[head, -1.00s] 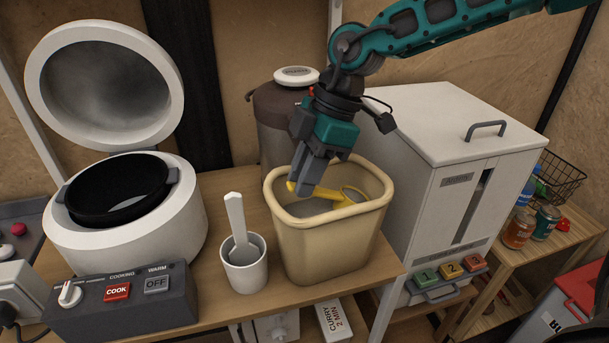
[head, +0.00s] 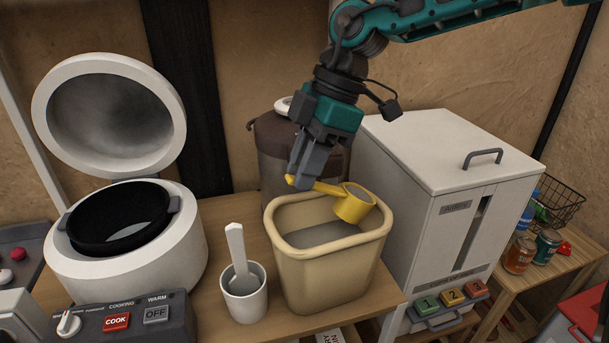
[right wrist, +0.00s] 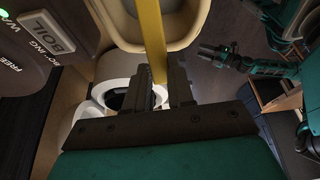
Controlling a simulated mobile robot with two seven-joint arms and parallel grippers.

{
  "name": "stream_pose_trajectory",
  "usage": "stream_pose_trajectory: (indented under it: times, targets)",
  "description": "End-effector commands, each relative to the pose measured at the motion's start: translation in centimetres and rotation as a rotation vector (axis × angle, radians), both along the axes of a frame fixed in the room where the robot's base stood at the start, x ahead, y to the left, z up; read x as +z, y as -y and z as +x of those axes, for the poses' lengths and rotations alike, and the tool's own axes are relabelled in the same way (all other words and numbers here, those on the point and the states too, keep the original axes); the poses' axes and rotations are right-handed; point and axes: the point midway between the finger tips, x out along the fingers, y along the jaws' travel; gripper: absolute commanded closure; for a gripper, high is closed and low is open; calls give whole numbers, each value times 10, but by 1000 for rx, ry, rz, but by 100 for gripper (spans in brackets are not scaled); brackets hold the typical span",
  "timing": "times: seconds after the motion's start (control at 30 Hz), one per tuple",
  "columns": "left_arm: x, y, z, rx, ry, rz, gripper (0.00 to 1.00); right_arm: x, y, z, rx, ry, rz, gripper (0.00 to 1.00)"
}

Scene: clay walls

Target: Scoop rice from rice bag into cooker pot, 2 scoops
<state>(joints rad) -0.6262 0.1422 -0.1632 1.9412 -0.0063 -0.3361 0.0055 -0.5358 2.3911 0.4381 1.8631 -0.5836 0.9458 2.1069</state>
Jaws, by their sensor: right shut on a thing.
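My right gripper (head: 297,181) is shut on the handle of a yellow scoop (head: 352,206). The scoop is over the back right of the cream rice bin (head: 315,270), its cup near the rim. I cannot tell whether it holds rice. Greyish rice (head: 318,235) lies in the bin. In the right wrist view the yellow handle (right wrist: 153,40) runs between the fingers (right wrist: 165,85). The black cooker pot (head: 85,222) sits in the open white cooker (head: 175,255) at left, with a pale patch at its bottom. My left gripper (right wrist: 212,50) shows small and dark in the right wrist view.
A white cup (head: 244,300) with a pale paddle stands between cooker and bin. The cooker lid (head: 108,115) is up. A brown canister (head: 270,150) stands behind the bin, a white dispenser (head: 410,200) to its right. A button panel (head: 120,318) is in front of the cooker.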

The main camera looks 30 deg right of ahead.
Motion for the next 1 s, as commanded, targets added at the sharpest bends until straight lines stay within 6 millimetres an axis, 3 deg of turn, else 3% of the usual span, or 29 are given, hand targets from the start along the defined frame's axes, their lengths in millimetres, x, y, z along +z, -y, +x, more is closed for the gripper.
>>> stream_pose_trajectory:
  times: [0.37,1.0]
  targets:
    - [2,0,2,0,3,1,57,28,0,0,1,3,0,100]
    - [2,-1,1,0,2,2,57,30,-34,5,5,-58,-353,100]
